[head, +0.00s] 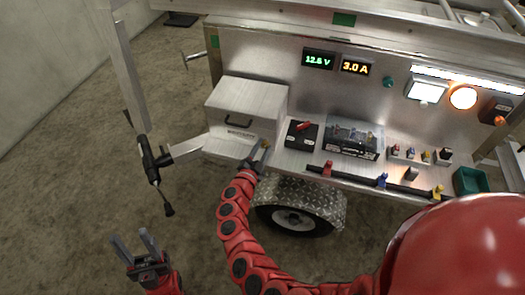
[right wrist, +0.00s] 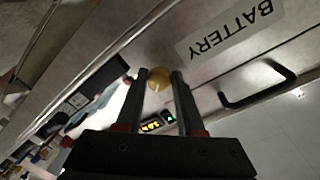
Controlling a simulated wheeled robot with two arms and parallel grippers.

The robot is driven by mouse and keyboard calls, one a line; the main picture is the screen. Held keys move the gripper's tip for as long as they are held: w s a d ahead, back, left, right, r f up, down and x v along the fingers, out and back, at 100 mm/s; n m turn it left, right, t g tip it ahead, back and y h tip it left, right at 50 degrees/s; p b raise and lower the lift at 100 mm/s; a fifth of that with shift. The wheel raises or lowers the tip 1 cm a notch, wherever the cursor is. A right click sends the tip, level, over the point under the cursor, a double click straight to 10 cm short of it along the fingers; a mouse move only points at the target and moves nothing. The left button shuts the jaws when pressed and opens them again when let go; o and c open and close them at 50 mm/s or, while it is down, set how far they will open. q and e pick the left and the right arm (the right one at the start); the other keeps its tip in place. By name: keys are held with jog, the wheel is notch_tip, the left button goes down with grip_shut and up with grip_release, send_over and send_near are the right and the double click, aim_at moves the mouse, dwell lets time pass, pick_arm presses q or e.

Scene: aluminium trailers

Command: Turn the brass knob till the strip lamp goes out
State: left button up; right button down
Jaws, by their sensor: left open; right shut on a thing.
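The brass knob (right wrist: 158,79) sits between the fingertips of my right gripper (right wrist: 160,77) in the right wrist view, on the panel near the BATTERY label. In the head view my right gripper (head: 259,155) is at the lower right corner of the battery box (head: 245,105), shut on the knob, which is mostly hidden there. The strip lamp (head: 466,79) at the panel's upper right glows white. My left gripper (head: 135,245) is open and empty, low over the floor at the left.
The readouts show 12.6 V (head: 318,59) and 3.0 A (head: 355,68). A square lamp (head: 427,92) and a round orange lamp (head: 463,97) are lit. The trailer wheel (head: 298,219) is below.

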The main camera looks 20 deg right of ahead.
jog(key=c, duration=0.5)
grip_release()
jog(key=shift+c, duration=0.2)
jog(key=b+v, duration=0.1)
jog(key=v, duration=1.6)
jog(key=shift+s, duration=0.2)
jog(key=shift+f, duration=0.1)
